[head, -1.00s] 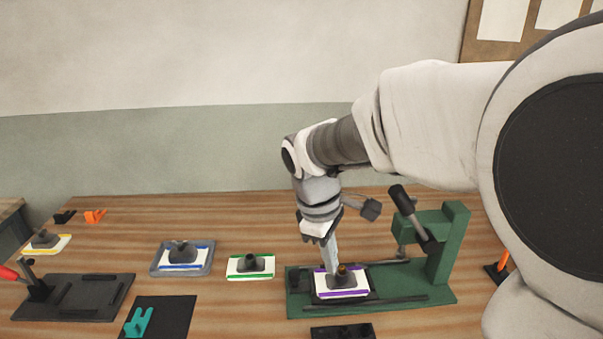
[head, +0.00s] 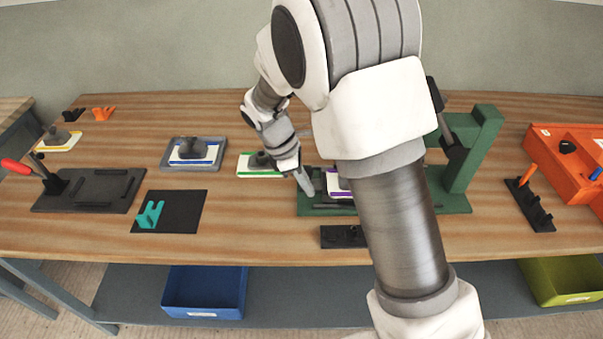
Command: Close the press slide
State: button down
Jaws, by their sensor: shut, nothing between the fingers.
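The green press (head: 472,150) stands on the right half of the table, its upright at the right end and its long base reaching left. A white mould with a purple stripe (head: 337,184) sits on the press slide toward the left end of the base. My gripper (head: 306,186) is shut and empty, pointing down just left of the purple-striped mould, low over the left end of the base. I cannot tell whether it touches the slide. My own arm hides the middle of the press, part of the mould and most of the slide.
A green-striped mould (head: 255,165) lies close left of my gripper. A blue-striped mould on a grey tray (head: 172,163), a black fixture with a red handle (head: 95,190) and a black pad (head: 180,217) lie farther left. An orange box (head: 560,170) and black rack (head: 530,205) stand right.

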aim_at(328, 204)
jog(key=x, duration=0.3)
jog(key=shift+d+f, duration=0.1)
jog(key=shift+d, duration=1.95)
jog(key=d+p, duration=0.1)
jog(key=d, duration=1.4)
jog(key=shift+d+p, duration=0.35)
jog(key=shift+d, duration=0.05)
jog(key=shift+a, duration=0.15)
